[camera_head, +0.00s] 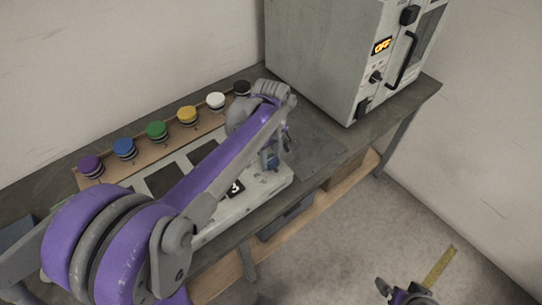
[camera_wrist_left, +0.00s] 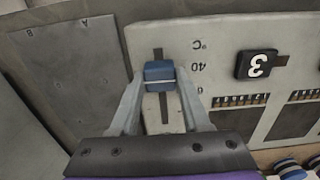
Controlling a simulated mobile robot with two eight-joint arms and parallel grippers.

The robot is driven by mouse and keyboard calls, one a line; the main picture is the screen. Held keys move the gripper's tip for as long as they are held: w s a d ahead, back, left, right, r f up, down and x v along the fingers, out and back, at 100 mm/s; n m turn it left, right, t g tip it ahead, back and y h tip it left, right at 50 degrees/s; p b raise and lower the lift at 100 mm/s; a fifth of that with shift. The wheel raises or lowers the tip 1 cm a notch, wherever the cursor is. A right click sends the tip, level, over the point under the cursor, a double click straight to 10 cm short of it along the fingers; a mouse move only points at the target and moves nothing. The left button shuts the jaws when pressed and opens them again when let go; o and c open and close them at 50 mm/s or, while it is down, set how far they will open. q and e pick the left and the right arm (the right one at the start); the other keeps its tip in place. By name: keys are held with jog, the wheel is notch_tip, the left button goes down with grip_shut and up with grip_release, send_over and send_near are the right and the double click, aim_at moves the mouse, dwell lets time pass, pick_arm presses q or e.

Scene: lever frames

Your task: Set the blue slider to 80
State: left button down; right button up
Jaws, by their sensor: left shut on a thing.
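The blue slider (camera_wrist_left: 159,76) sits in a dark straight slot in a pale panel (camera_wrist_left: 220,30). It is between the two fingers of my left gripper (camera_wrist_left: 160,80), which is shut on it. In the left wrist view the scale beside the slot reads upside down, with a °C mark and a 40 near the knob. Slot shows above and below the knob; I see no 80 mark. In the head view my left gripper (camera_head: 272,158) is over the right end of the panel, partly covered by my arm. My right gripper (camera_head: 408,296) is low at the right, cut by the frame edge.
A black block with a 3 (camera_head: 236,188) is on the panel. Several coloured round knobs (camera_head: 157,130) line a wooden strip behind it. A grey cabinet (camera_head: 325,50) with an OFF display stands at the back right. A grey plate marked A and B (camera_wrist_left: 75,65) lies beside the panel.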

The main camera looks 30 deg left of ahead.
dwell(0.9)
pick_arm(q)
jog(key=w+a, duration=0.1)
jog(key=a, duration=0.1)
jog(key=w+a, duration=0.1)
jog(key=a, duration=0.2)
jog(key=w+a, duration=0.1)
jog(key=a, duration=0.1)
jog(key=shift+a, duration=0.15)
jog(key=shift+w+a, duration=0.15)
jog(key=shift+a, duration=0.05)
jog(key=shift+c, duration=1.8)
grip_release()
jog(key=shift+a, duration=0.1)
notch_tip(320, 180, up, 11)
jog(key=p, duration=0.1)
